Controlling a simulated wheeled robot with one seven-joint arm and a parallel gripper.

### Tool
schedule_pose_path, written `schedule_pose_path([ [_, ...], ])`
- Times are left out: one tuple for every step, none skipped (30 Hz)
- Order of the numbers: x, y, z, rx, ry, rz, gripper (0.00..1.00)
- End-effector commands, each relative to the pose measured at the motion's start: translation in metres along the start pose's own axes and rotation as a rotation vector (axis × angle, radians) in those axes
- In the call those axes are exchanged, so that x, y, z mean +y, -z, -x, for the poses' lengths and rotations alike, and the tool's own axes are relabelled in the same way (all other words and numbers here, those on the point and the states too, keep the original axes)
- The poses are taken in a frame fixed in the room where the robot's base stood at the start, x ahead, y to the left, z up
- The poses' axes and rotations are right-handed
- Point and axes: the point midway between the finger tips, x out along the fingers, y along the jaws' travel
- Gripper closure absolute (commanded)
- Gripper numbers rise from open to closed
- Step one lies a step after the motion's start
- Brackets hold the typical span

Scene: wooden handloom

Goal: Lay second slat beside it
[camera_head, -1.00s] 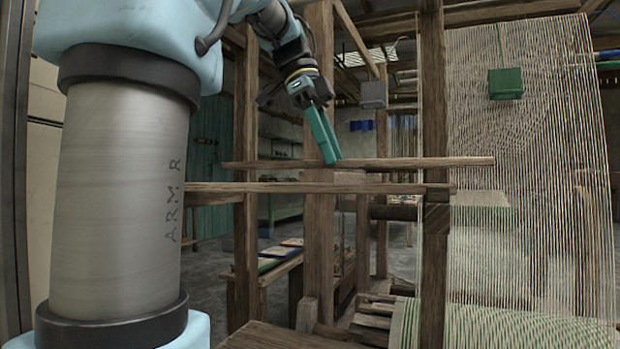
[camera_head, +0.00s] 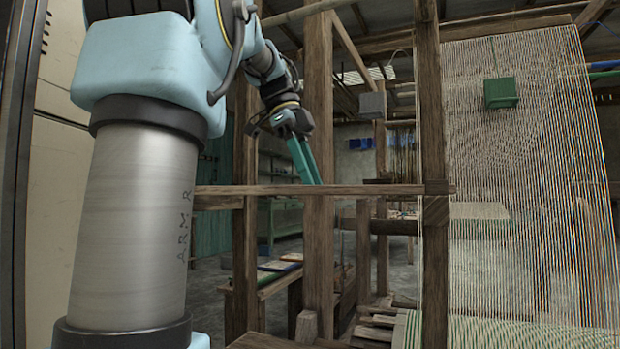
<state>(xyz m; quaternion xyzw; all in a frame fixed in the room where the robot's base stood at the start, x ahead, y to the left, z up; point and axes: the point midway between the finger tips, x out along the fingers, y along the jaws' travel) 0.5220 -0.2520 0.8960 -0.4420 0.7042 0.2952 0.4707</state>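My gripper (camera_head: 311,178) points down and right, its green fingers close together. Its tips end at the upper edge of a long wooden bar (camera_head: 350,190), which runs level across the loom posts. Whether the fingers hold anything behind that edge is hidden. Under the bar's left end a second wooden length (camera_head: 218,203) shows. A short dark wooden piece (camera_head: 385,181) shows just above the bar, right of my gripper. I cannot tell whether either is a separate slat. No slat stands clearly raised above the bar.
Upright loom posts (camera_head: 319,120) and (camera_head: 432,120) stand close around my gripper. Warp threads (camera_head: 530,180) fill the right side. A low bench (camera_head: 275,283) stands behind.

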Motion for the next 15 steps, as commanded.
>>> schedule_pose_path([
  [0.0,-0.0008,-0.0024,0.0,0.0,0.0,1.0],
  [0.0,-0.0007,-0.0018,0.0,0.0,0.0,0.61],
  [0.0,-0.0005,-0.0014,0.0,0.0,0.0,0.57],
  [0.0,-0.0005,-0.0014,0.0,0.0,0.0,0.53],
  [0.0,-0.0005,-0.0014,0.0,0.0,0.0,0.5],
  [0.0,-0.0005,-0.0014,0.0,0.0,0.0,0.46],
  [0.0,-0.0005,-0.0014,0.0,0.0,0.0,0.42],
  [0.0,-0.0005,-0.0014,0.0,0.0,0.0,0.39],
  [0.0,-0.0005,-0.0014,0.0,0.0,0.0,0.34],
  [0.0,-0.0005,-0.0014,0.0,0.0,0.0,0.34],
  [0.0,-0.0005,-0.0014,0.0,0.0,0.0,0.34],
  [0.0,-0.0005,-0.0014,0.0,0.0,0.0,0.34],
  [0.0,-0.0005,-0.0014,0.0,0.0,0.0,0.34],
  [0.0,-0.0005,-0.0014,0.0,0.0,0.0,0.34],
  [0.0,-0.0005,-0.0014,0.0,0.0,0.0,0.34],
])
